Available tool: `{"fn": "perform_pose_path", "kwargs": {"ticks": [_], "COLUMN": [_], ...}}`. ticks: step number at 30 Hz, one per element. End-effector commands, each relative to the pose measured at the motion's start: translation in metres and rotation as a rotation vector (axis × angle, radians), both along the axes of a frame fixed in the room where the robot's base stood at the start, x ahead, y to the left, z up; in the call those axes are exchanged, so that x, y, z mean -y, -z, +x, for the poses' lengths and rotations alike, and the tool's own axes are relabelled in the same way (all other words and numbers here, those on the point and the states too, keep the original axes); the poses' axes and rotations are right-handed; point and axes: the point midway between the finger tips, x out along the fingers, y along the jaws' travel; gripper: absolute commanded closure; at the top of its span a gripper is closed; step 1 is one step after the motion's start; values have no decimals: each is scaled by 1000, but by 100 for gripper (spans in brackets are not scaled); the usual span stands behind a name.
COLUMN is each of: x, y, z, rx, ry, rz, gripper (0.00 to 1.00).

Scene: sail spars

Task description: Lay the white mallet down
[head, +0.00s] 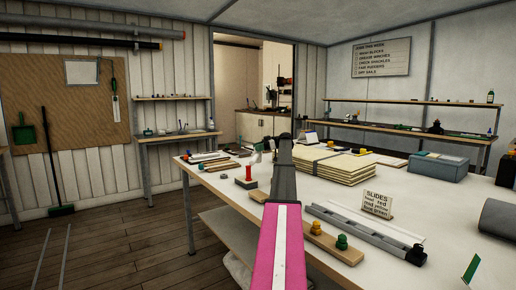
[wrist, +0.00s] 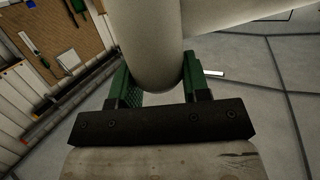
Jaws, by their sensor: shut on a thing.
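In the wrist view my gripper (wrist: 157,68) has green-padded fingers shut on the white mallet (wrist: 143,40), a pale off-white piece with a thick rounded cylinder between the fingers. A second pale cylinder (wrist: 240,14) meets it at the top right and runs out of the frame, so part of the mallet is cut off. Grey panelled surface fills the background, so the mallet is held clear of the bench. In the head view my pink and grey arm reaches over the white workbench (head: 405,183); the gripper and mallet are mostly hidden behind it.
On the bench are a stack of folded cream sailcloth (head: 335,168), a grey rail (head: 365,232), a wooden block with yellow and green knobs (head: 330,240), a SLIDES sign (head: 377,204), a blue-grey box (head: 438,166) and a red-topped piece (head: 248,175). Bare bench shows at the right middle.

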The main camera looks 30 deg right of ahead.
Motion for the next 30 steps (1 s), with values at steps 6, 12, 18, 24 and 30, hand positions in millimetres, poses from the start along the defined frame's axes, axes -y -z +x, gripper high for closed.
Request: {"fn": "perform_pose_path", "kwargs": {"ticks": [6,12,18,24,30], "x": [0,0,0,0,24], "y": [4,4,4,-6,-14], "z": [0,0,0,0,-6], "rx": [0,0,0,2,1], "ry": [0,0,0,0,0], "rz": [1,0,0,-1,0], "gripper": [100,32,32,32,32]}}
